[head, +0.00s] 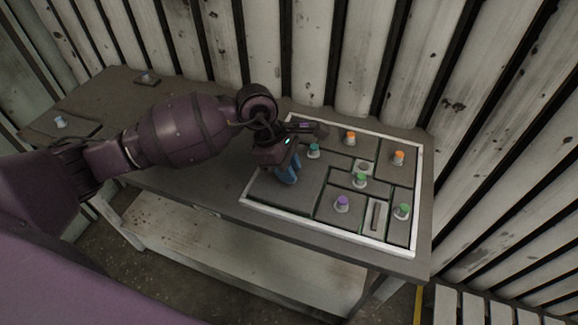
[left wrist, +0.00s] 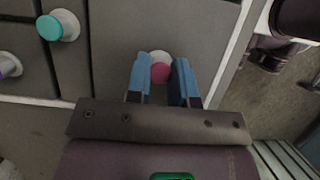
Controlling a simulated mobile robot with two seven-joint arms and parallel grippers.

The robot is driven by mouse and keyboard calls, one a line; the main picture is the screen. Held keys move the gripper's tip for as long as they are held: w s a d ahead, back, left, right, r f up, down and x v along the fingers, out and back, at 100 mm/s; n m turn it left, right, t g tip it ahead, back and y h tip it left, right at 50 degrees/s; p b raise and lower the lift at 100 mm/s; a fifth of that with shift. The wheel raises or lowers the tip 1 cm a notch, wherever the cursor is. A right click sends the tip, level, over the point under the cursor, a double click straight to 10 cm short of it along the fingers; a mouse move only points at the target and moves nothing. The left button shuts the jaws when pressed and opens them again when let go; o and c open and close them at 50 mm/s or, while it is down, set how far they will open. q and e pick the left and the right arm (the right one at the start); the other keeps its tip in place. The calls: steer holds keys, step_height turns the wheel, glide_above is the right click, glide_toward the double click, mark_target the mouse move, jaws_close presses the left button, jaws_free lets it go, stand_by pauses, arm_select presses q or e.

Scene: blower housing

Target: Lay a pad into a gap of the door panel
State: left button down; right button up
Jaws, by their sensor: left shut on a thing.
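The door panel is a white-framed board (head: 318,237) lying on the table, with grey pads fitted side by side inside it. My left gripper (head: 288,176) is over the left part of the panel, pointing down. Its blue fingers (left wrist: 160,80) are shut on the pink knob (left wrist: 160,72) of a large grey pad (left wrist: 115,60). That pad lies along the white frame edge in the left wrist view. I cannot tell whether it sits fully flat in its gap. In the head view the gripper hides the pink knob. My right gripper is not in view.
Neighbouring pads carry teal (head: 314,150), orange (head: 350,138), green (head: 360,180) and purple (head: 342,203) knobs. A pad with a pale blue knob (head: 60,122) lies at the table's left end, and another small pad (head: 147,78) lies at the back. A slatted wall stands close behind.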

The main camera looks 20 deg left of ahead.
arm_select(q)
steer(key=shift+f, duration=0.1)
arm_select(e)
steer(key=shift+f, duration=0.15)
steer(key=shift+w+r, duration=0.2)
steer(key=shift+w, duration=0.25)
arm_select(q)
steer(key=shift+f+b, duration=0.3)
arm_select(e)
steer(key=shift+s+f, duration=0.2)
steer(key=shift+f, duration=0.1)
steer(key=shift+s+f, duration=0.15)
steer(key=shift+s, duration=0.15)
arm_select(q)
steer(key=c, duration=1.1)
jaws_free()
steer(key=shift+o, duration=1.1)
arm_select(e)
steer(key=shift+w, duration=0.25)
arm_select(q)
steer(key=o, duration=0.4)
steer(key=shift+o, duration=0.2)
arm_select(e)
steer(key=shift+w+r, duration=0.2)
